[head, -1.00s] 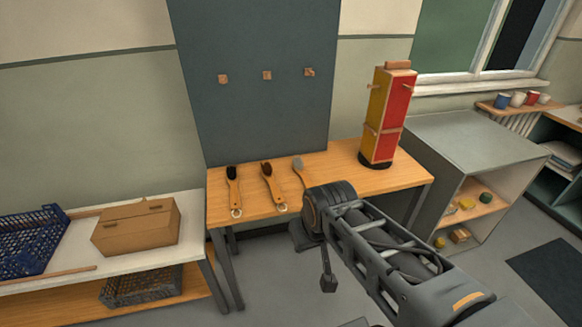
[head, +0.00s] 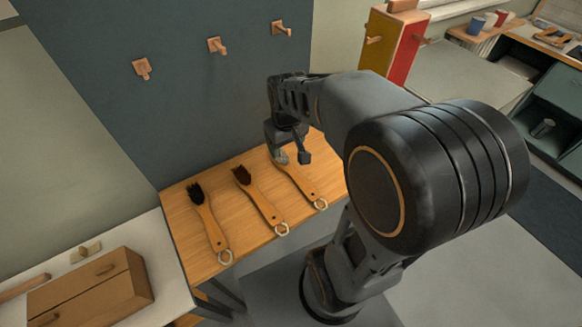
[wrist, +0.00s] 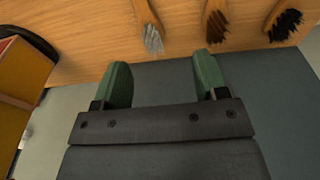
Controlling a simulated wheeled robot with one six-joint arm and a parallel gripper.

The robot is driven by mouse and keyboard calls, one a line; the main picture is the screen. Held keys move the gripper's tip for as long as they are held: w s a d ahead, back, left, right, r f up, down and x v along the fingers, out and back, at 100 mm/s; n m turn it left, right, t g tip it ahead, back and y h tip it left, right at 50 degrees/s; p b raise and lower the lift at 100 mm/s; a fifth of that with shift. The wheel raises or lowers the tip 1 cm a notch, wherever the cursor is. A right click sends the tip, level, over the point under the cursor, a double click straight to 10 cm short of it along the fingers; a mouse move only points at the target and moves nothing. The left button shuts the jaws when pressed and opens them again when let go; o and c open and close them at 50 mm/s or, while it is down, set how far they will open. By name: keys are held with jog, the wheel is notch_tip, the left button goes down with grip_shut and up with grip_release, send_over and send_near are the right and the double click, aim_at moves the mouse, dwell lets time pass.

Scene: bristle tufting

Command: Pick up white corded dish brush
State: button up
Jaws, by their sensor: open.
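The white corded dish brush (head: 302,184) lies on the wooden bench, the rightmost of three brushes in the head view. It has a wooden handle, pale bristles and a cord loop (head: 321,204) at the handle's front end. In the wrist view its pale bristles (wrist: 152,39) show at the top, beyond my fingertips. My gripper (wrist: 162,66) is open and empty, with green fingers apart. In the head view my gripper (head: 288,145) hangs by the bristle end of this brush and partly hides it; I cannot tell the exact gap.
A brown-bristled brush (head: 260,200) and a black-bristled brush (head: 208,222) lie to its left on the bench (head: 180,205). A dark board (head: 170,110) with wooden pegs stands behind.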

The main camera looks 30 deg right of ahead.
jog(key=g, duration=0.1)
send_over(292, 172)
notch_tip(292, 172, down, 5)
jog(key=shift+n+g, duration=0.3)
notch_tip(292, 172, down, 8)
jog(key=shift+w+d+f, duration=0.1)
jog(key=shift+w, duration=0.05)
jog(key=shift+f+p, duration=0.45)
jog(key=shift+f, duration=2.7)
jog(key=shift+c, duration=0.3)
jog(key=c, duration=1)
jog(key=shift+o, duration=0.2)
jog(key=shift+r, duration=0.15)
